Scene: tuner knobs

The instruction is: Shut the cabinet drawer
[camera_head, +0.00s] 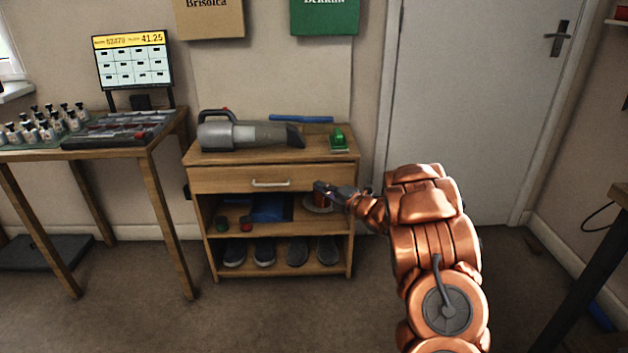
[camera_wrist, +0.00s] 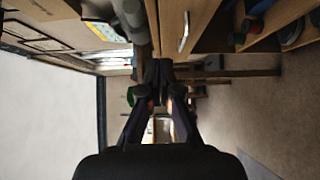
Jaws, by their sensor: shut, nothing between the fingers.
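The wooden cabinet (camera_head: 344,222) stands against the wall in the middle of the head view. Its drawer (camera_head: 222,180) is below the top board and has a pale bar handle (camera_head: 270,184). I cannot tell how far the drawer front stands out from the cabinet. The handle also shows at the top of the wrist view (camera_wrist: 184,32). My gripper (camera_head: 318,187) is shut and empty, in front of the drawer's right part, to the right of the handle. In the wrist view the fingertips (camera_wrist: 158,66) meet beside the drawer front, and the black gripper body hides the lower middle.
A grey handheld vacuum (camera_head: 250,134), a blue bar (camera_head: 300,119) and a green object (camera_head: 338,140) lie on the cabinet top. Shoes (camera_head: 265,252) and small items fill the shelves. A table (camera_head: 150,150) stands left, a closed door (camera_head: 470,110) right. The floor in front is clear.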

